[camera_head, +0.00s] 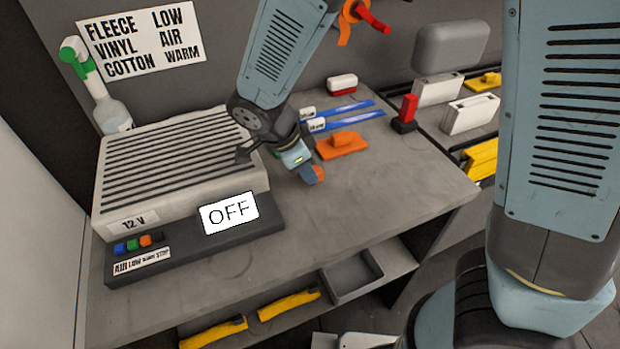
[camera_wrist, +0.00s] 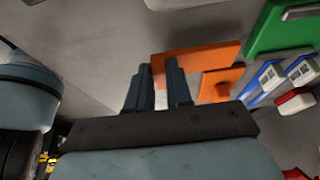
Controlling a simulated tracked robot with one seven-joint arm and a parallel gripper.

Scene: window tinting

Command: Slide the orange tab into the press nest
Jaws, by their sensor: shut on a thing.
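In the wrist view, the two dark fingers of my gripper (camera_wrist: 160,78) are shut on one end of the flat orange tab (camera_wrist: 200,61), which reaches to the right. A separate orange block with a raised knob (camera_head: 342,142) lies on the bench just beyond; it also shows in the wrist view (camera_wrist: 217,86). I cannot clearly identify the press nest in either view.
The ribbed white unit (camera_head: 175,165) fills the bench's left, with an OFF sign (camera_head: 229,213) in front. Blue strips (camera_head: 345,118), a white-and-red block (camera_head: 341,85) and a red-and-black piece (camera_head: 406,112) stand behind. A green piece (camera_wrist: 280,28) shows top right. The bench's front right is clear.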

